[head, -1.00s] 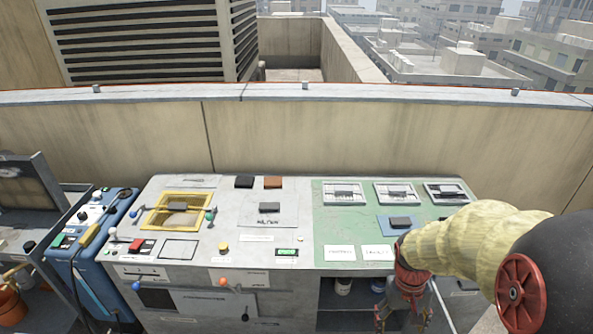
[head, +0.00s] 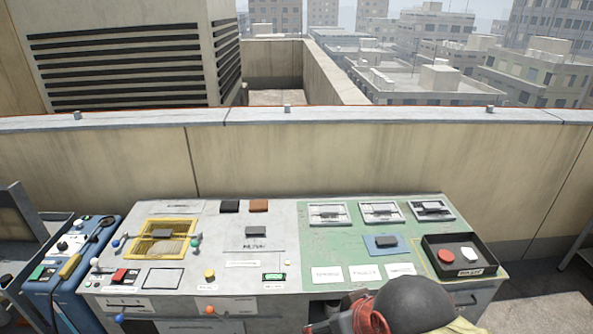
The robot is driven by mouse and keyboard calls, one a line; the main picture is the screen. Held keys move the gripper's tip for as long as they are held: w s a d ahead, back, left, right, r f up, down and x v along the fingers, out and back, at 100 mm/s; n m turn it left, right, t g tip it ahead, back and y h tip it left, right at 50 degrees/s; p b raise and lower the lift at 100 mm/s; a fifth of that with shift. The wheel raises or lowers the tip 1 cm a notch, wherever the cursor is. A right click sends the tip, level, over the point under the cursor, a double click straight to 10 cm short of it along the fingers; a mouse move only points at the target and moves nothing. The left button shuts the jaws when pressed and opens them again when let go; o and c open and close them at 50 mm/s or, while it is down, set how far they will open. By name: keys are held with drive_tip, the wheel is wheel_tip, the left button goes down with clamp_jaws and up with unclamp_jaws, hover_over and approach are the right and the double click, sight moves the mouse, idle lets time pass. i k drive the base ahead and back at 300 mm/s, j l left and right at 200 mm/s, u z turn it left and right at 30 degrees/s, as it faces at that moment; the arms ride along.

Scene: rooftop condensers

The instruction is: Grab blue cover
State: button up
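A flat blue plate with a dark grey block on it, which looks like the blue cover (head: 371,248), lies on the green right part of the console top. It sits below the middle of three white-and-grey framed units and left of a black tray. Nothing touches it from above. My arm shows only at the bottom edge, as a dark round joint with red and yellow parts, below and apart from the blue cover. My gripper's fingers cannot be made out in the head view.
The black tray (head: 430,257) holds a red disc (head: 446,255) and a white disc (head: 468,253). A yellow frame (head: 140,247) and several small knobs are on the console's grey left part. A blue unit (head: 75,262) stands left. A parapet wall (head: 330,155) runs behind.

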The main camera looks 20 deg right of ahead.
sight(384, 243)
drive_tip(key=i+l, duration=0.2)
drive_tip(key=i, duration=0.15)
drive_tip(key=i+l, duration=0.2)
drive_tip(key=i, duration=0.15)
drive_tip(key=i+z, duration=0.15)
drive_tip(key=z, duration=0.35)
drive_tip(key=i+z, duration=0.1)
drive_tip(key=z, duration=0.4)
drive_tip(key=i+z, duration=0.15)
drive_tip(key=z, duration=1.45)
